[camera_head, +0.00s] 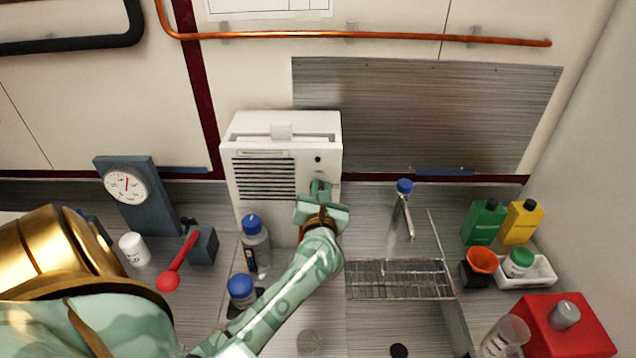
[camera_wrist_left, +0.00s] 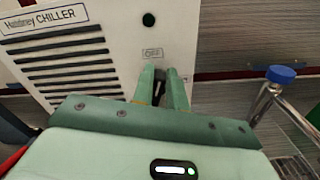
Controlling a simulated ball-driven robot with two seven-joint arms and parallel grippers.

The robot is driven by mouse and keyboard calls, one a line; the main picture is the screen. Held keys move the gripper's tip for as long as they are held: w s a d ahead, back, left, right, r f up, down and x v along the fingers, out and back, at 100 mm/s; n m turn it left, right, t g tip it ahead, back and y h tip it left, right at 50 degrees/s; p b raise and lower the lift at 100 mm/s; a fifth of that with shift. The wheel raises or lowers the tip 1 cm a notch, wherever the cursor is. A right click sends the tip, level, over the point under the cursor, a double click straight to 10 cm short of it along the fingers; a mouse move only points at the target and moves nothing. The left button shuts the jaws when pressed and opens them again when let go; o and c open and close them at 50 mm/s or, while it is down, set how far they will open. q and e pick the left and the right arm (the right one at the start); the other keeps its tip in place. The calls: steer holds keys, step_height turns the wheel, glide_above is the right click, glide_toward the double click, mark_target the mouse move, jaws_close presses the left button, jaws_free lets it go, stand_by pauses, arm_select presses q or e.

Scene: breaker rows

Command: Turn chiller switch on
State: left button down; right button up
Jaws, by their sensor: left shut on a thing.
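The white chiller (camera_head: 282,170), with dark vent slots, stands against the back wall. It also shows in the left wrist view (camera_wrist_left: 125,20), where its label ends in "CHILLER". A small dark round spot (camera_wrist_left: 148,19) is on its panel, above a small label (camera_wrist_left: 152,53) that seems to read "OFF". My left gripper (camera_head: 320,187) is at the lower right of the chiller front. In the left wrist view its green fingers (camera_wrist_left: 161,85) are shut on the small dark switch (camera_wrist_left: 159,88) below the label. The fingers hide most of the switch. My right gripper is not in view.
Bottles with blue caps (camera_head: 255,245) stand just left of my left forearm. A wire rack (camera_head: 400,280) and a tap (camera_head: 402,210) are to the right. A dial scale (camera_head: 145,205) stands left. Green (camera_head: 484,222) and yellow (camera_head: 521,223) bottles are far right.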

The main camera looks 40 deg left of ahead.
arm_select(q)
steer(key=m+p, duration=0.1)
steer(key=m, duration=0.1)
steer(key=m+p, duration=0.1)
steer(key=p, duration=0.1)
steer(key=shift+w+d+m, duration=0.2)
steer(key=shift+d+m, duration=0.1)
steer(key=shift+m, duration=0.1)
steer(key=shift+w+d+f+m+p, duration=0.1)
steer(key=shift+f+m+p, duration=0.3)
steer(key=shift+m+p, duration=1)
steer(key=shift+w+d+f+m+p, duration=0.15)
steer(key=shift+f+m+p, duration=0.45)
steer(key=shift+m, duration=1.55)
steer(key=shift+w+d+f+m+p, duration=0.1)
steer(key=shift+f+m+p, duration=0.15)
steer(key=shift+m+p, duration=1.2)
steer(key=shift+m+b, duration=0.3)
steer(key=shift+m, duration=0.1)
steer(key=c, duration=1.4)
jaws_free()
